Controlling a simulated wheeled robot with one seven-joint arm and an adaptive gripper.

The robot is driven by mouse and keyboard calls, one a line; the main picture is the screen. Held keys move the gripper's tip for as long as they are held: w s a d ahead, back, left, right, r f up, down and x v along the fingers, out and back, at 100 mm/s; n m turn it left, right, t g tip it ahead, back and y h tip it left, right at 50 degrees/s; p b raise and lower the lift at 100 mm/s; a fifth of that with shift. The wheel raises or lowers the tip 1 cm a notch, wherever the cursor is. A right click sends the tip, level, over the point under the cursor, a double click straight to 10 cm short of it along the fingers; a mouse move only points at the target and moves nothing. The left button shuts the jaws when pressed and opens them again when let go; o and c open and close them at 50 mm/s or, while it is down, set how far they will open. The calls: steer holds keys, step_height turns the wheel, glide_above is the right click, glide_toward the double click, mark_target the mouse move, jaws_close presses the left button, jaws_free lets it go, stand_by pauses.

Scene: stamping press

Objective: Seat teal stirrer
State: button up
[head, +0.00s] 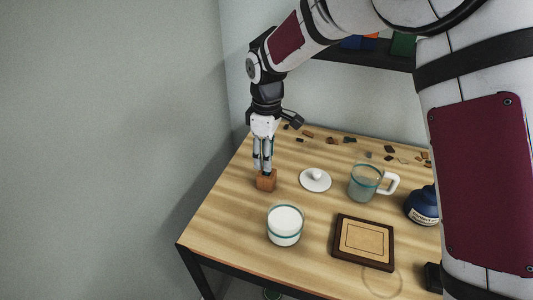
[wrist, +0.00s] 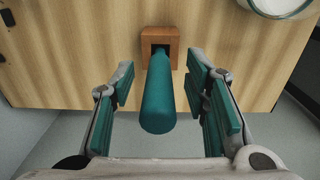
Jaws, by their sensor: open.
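The teal stirrer (wrist: 158,95) stands in the square hole of a small wooden block (wrist: 160,38), with its thick end towards the wrist camera. My gripper (wrist: 159,78) is open, one teal-padded finger on each side of the stirrer, with visible gaps between. In the head view my gripper (head: 262,160) points down just above the block (head: 266,183), near the table's left side. The stirrer is hard to make out there between the fingers. How deep it sits in the hole is hidden.
A glass of white contents (head: 285,226) stands in front of the block. A white lid (head: 315,180), a clear mug (head: 364,184), a dark blue bottle (head: 422,207) and a dark-framed square board (head: 363,243) are to the right. Small scraps lie at the back.

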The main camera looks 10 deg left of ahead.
step_height(320, 180, up, 12)
steer(key=shift+r, duration=0.1)
stand_by(0.5)
steer(key=s+d+r+m+t, duration=0.1)
steer(key=s+d+r+m, duration=0.4)
steer(key=d, duration=0.4)
steer(key=s+d+r+m+t, duration=0.25)
steer(key=s+d+r, duration=0.25)
steer(key=s+d, duration=0.35)
steer(key=s+d+f+m, duration=0.2)
steer(key=s+d+m, duration=0.2)
steer(key=s, duration=0.3)
steer(key=s+d+f+m+t, duration=0.1)
steer(key=s+d+m, duration=0.3)
steer(key=s, duration=0.3)
steer(key=shift+d+f, duration=0.4)
steer(key=shift+d, duration=0.3)
